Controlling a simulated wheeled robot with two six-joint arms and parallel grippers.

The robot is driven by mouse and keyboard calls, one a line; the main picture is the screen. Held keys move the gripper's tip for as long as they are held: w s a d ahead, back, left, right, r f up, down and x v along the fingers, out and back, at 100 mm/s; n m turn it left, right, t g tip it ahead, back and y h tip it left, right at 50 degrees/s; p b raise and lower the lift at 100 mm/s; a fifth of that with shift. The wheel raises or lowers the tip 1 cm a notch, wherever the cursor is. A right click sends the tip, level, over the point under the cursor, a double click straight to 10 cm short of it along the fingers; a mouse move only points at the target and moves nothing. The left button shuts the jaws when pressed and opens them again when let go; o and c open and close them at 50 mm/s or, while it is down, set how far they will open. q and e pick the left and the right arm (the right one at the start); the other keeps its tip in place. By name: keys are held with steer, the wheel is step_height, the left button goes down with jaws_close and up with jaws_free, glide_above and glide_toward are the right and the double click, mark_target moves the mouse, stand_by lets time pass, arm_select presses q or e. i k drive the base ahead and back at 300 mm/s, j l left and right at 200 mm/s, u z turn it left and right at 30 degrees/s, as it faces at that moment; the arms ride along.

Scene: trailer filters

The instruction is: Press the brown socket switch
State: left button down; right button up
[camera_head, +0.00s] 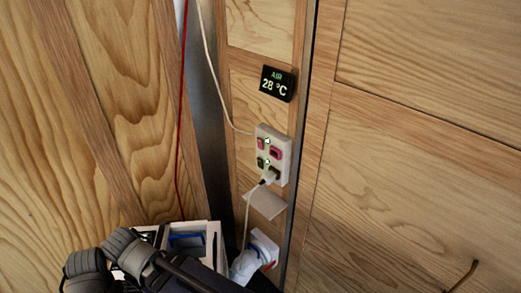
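A white socket panel (284,143) is mounted on the wooden wall, a little right of the middle of the head view. It carries a small pink switch (261,143) at upper left, a dark brownish switch (261,162) at lower left, and a pink-red piece (276,153) at right. A dark plug (273,173) with a white cord sits at the lower right. The exact colour of the dark switch is hard to tell at this size. Grey and black parts of my arm show at the bottom left, but no gripper fingertips are visible. Nothing touches the panel.
A black display (277,83) reading "AIR 28 °C" is above the panel. White cords and a red cord (180,120) hang nearby. A white box (214,238) with blue inside and a white object (262,250) stand below. The space before the panel looks clear.

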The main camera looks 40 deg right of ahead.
mark_target(260, 164)
steer(key=z, duration=1.6)
